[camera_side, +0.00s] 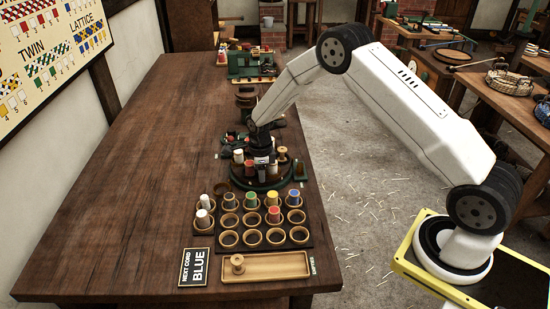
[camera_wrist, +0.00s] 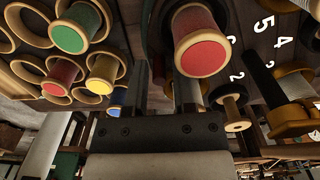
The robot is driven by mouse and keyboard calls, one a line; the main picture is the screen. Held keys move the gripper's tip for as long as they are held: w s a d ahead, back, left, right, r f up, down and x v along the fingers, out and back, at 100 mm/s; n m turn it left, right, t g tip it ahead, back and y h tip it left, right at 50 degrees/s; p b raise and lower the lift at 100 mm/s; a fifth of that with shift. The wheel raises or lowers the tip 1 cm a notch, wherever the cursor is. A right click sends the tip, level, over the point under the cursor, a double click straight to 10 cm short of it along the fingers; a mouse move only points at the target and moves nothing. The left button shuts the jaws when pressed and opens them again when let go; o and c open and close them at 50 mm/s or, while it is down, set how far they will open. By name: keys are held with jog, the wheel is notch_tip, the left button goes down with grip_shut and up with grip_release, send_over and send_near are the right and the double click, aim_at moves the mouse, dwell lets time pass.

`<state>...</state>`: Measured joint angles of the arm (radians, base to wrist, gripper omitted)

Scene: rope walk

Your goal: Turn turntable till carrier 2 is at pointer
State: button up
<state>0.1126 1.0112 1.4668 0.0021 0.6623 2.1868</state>
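The round dark green turntable (camera_side: 250,184) stands on the bench in the side view, with several carriers around it. They hold pale and reddish bobbins, and a bare wooden spool (camera_side: 282,154) is at its right. My gripper (camera_side: 262,150) is low over the turntable's middle. In the wrist view the fingers of my gripper (camera_wrist: 165,85) stand apart; their tips are partly hidden by a dark part and a red-ended bobbin (camera_wrist: 200,45). A white numeral 2 (camera_wrist: 237,77) shows beside a dark spool with a wooden end (camera_wrist: 236,125). I cannot clearly make out the pointer.
A rack of round cups (camera_side: 251,238) with coloured bobbins stands in front of the turntable. A wooden tray (camera_side: 280,270) and a sign reading BLUE (camera_side: 195,268) are at the near end. A green device (camera_side: 250,65) stands beyond. The left of the bench (camera_side: 130,180) is clear.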

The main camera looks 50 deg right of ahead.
jog(key=shift+r, duration=0.1)
jog(key=shift+r, duration=3.8)
jog(key=shift+s, duration=0.1)
jog(key=s+a+r+n+t, duration=0.1)
jog(key=s+a+r+n, duration=0.1)
jog(key=s+n, duration=0.5)
jog(key=s+a+r+n, duration=0.2)
jog(key=s+r+n, duration=0.1)
jog(key=s+n, duration=0.5)
jog(key=s+a+r+n+t, duration=0.1)
jog(key=s+r+n, duration=0.2)
jog(key=s+n, duration=0.5)
jog(key=n, duration=0.3)
jog(key=shift+a+t, duration=0.3)
jog(key=shift+a, duration=0.1)
